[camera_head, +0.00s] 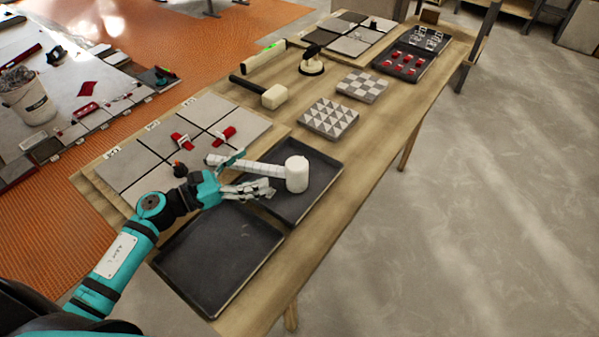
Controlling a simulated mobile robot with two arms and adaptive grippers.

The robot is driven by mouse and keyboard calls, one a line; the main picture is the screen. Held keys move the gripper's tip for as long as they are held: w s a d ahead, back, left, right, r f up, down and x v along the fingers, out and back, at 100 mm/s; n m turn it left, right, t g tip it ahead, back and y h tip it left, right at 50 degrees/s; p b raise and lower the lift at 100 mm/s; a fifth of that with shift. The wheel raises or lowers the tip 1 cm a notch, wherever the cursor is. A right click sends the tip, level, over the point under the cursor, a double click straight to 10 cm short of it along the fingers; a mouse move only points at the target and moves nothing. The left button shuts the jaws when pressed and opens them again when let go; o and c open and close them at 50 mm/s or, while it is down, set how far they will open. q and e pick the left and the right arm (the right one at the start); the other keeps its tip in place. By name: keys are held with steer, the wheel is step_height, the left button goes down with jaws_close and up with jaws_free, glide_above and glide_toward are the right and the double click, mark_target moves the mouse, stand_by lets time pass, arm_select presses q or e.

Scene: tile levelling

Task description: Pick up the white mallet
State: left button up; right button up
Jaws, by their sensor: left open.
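The white mallet (297,174) has a thick round head and a pale ribbed handle. It lies across the dark tray (325,172), its head over the tray and its handle reaching left toward the tile board. My left gripper (246,175) is open at the handle, with one finger on the far side and the other on the near side. I cannot tell whether the fingers touch the handle. My right gripper is not in view.
An empty dark tray (218,258) lies nearer on the wooden table. The tile board (135,150) with red clips is at left. A black-handled mallet (274,96), patterned tiles (329,118) and a tray of red pieces (404,62) lie farther back. Open floor is at right.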

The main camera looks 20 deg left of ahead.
arm_select(q)
steer(key=b, duration=0.5)
glide_toward(286, 170)
steer(key=shift+w+d+r, duration=0.2)
steer(key=shift+w+d, duration=0.05)
steer(key=shift+d, duration=0.05)
steer(key=shift+w+d, duration=0.15)
steer(key=shift+w, duration=0.05)
steer(key=p+x, duration=0.2)
steer(key=x, duration=0.3)
steer(key=shift+w+d+r, duration=0.1)
steer(key=shift+w+d, duration=0.4)
steer(key=shift+w, duration=0.05)
steer(key=shift+w+d+p, duration=0.25)
steer(key=shift+w+p, duration=0.05)
steer(key=x, duration=0.2)
steer(key=p+x, duration=0.1)
steer(key=x, duration=0.1)
steer(key=shift+w+f, duration=0.15)
steer(key=shift+f, duration=0.25)
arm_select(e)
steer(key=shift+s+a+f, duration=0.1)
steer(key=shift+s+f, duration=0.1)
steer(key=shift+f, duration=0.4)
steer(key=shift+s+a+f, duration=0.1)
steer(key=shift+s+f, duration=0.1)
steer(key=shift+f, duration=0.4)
arm_select(q)
steer(key=shift+c, duration=0.2)
